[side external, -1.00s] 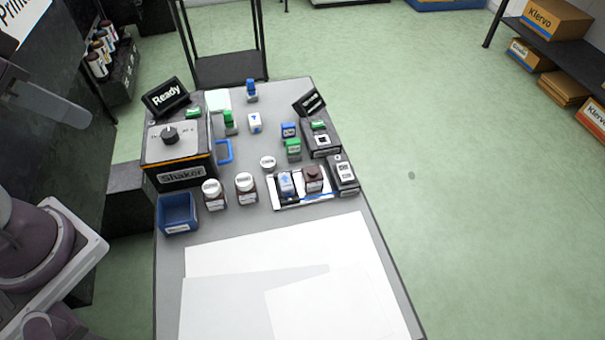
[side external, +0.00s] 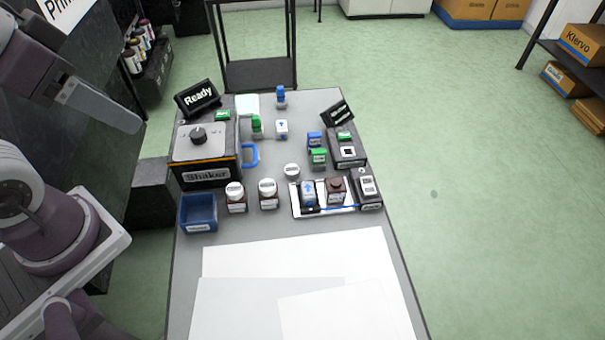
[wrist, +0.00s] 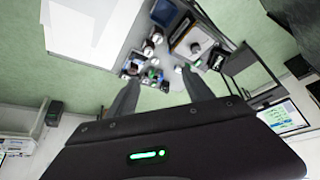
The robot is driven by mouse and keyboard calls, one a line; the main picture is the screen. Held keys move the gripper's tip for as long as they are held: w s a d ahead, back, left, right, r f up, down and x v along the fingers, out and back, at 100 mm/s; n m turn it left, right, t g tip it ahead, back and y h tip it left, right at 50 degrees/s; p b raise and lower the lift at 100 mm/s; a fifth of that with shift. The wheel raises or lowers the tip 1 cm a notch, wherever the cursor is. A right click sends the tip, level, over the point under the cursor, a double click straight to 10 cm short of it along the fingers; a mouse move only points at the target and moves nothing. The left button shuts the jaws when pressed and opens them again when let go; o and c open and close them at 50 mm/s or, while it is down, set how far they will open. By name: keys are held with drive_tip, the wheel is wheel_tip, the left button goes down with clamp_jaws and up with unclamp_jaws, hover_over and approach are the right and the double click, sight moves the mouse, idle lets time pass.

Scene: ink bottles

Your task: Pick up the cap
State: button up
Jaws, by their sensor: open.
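A small white round cap (side external: 292,170) lies by itself on the grey table, behind and to the right of two brown bottles with white lids. An open-looking brown bottle (side external: 336,190) stands in the white tray (side external: 297,212), to the right of a white-and-blue block (side external: 308,194). My gripper (wrist: 160,91) shows in the wrist view with its two fingers spread apart and nothing between them. It is far from the table; the table items look small beyond the fingertips. In the side view my arm is at the left, well away from the cap.
Two lidded bottles, left (side external: 235,198) and right (side external: 268,194), stand near the cap. The shaker (side external: 206,160) and blue bin (side external: 198,212) are at the left. Several small green and blue items stand behind. White sheets (side external: 300,260) cover the clear front of the table.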

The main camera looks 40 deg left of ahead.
drive_tip(key=n+g+h, duration=0.1)
drive_tip(key=n+g, duration=0.5)
drive_tip(key=n, duration=1.2)
hover_over(292, 169)
drive_tip(key=f, duration=2.9)
drive_tip(key=shift+w+a+f, duration=0.2)
drive_tip(key=shift+a+f, duration=0.1)
drive_tip(key=shift+a, duration=0.1)
drive_tip(key=f, duration=0.7)
drive_tip(key=shift+s+d, duration=0.2)
drive_tip(key=shift+d, duration=0.1)
drive_tip(key=shift+r, duration=0.1)
clamp_jaws()
